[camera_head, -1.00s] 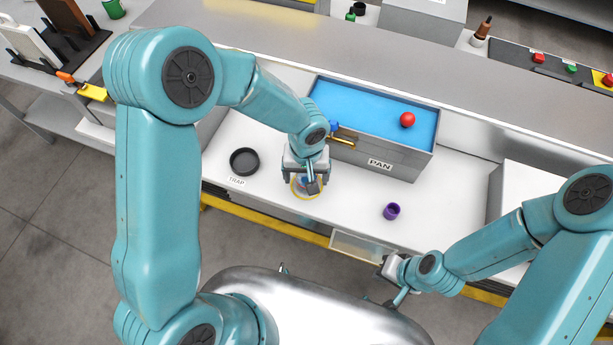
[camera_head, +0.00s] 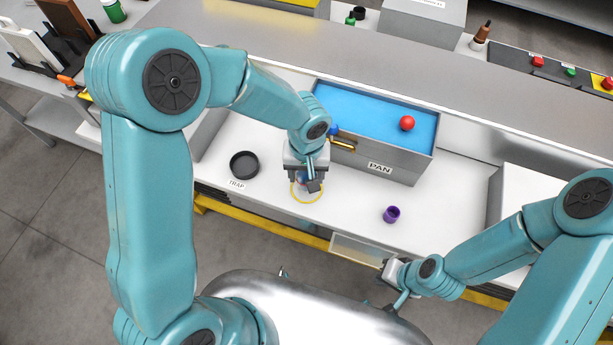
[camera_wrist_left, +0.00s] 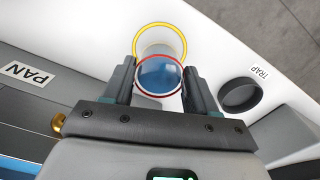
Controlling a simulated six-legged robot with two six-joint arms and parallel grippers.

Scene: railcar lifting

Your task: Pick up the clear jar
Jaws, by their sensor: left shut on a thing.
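The clear jar (camera_wrist_left: 160,76) shows in the left wrist view, with a red rim and blue inside. It sits between the two fingers of my left gripper (camera_wrist_left: 158,88), which is shut on it. In the head view my left gripper (camera_head: 308,183) hides most of the jar. A yellow ring (camera_head: 306,202) on the white bench is just below the gripper, and the jar appears raised above it. My right gripper (camera_head: 392,272) is low at the bench's front edge, apart from the jar; its fingers are too small to judge.
The grey pan (camera_head: 404,167) with blue inside and a red ball (camera_head: 407,123) stands behind the left gripper. A black round trap (camera_head: 244,164) lies to its left. A purple cup (camera_head: 391,214) stands to the right. The bench between is clear.

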